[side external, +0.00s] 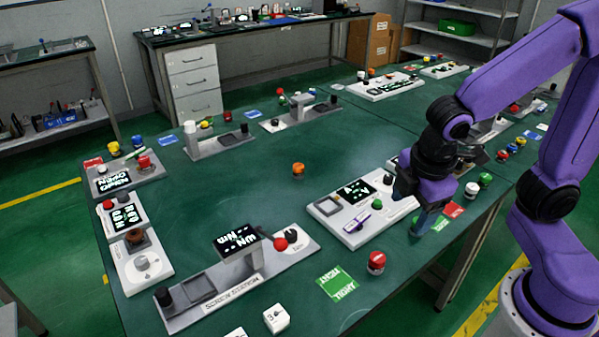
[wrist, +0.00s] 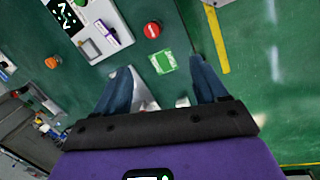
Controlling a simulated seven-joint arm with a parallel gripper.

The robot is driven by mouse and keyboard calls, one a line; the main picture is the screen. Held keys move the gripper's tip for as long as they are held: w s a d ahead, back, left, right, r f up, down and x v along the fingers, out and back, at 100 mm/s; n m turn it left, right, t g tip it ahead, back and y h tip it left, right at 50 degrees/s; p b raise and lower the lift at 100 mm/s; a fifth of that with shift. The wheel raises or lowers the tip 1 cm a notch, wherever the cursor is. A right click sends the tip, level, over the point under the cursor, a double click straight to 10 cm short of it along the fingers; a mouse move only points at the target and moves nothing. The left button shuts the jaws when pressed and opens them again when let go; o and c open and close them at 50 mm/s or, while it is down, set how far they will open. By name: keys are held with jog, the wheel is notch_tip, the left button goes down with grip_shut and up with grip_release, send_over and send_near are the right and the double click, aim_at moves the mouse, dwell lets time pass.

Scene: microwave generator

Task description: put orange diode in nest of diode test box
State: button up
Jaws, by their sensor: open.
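The orange diode (side external: 298,169) stands alone on the green table, left of and behind a white box. It also shows at the left of the wrist view (wrist: 53,62). The recess looks empty and also shows in the wrist view (wrist: 90,47). My gripper (side external: 412,208) is open and empty, over the right end of this box, well to the right of the diode.
A red-topped part (side external: 376,262) and a green card (side external: 337,283) lie in front of the box. A long grey fixture (side external: 240,275) with a raised display stands at front left. Other boxes line the left and back edges. The table around the diode is clear.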

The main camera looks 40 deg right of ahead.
jog(key=w+a+f+n+t+h, duration=0.1)
jog(key=w+f+n+t+h, duration=0.15)
jog(key=w, duration=0.75)
jog(key=w+a+f+n+t+h, duration=0.1)
jog(key=w+a+n, duration=0.15)
jog(key=w, duration=0.75)
jog(key=n+t+h, duration=0.3)
jog(key=n, duration=0.4)
send_near(298, 168)
jog(key=x, duration=1)
jog(key=shift+f, duration=0.1)
jog(key=c, duration=1.2)
jog(key=shift+c, duration=0.5)
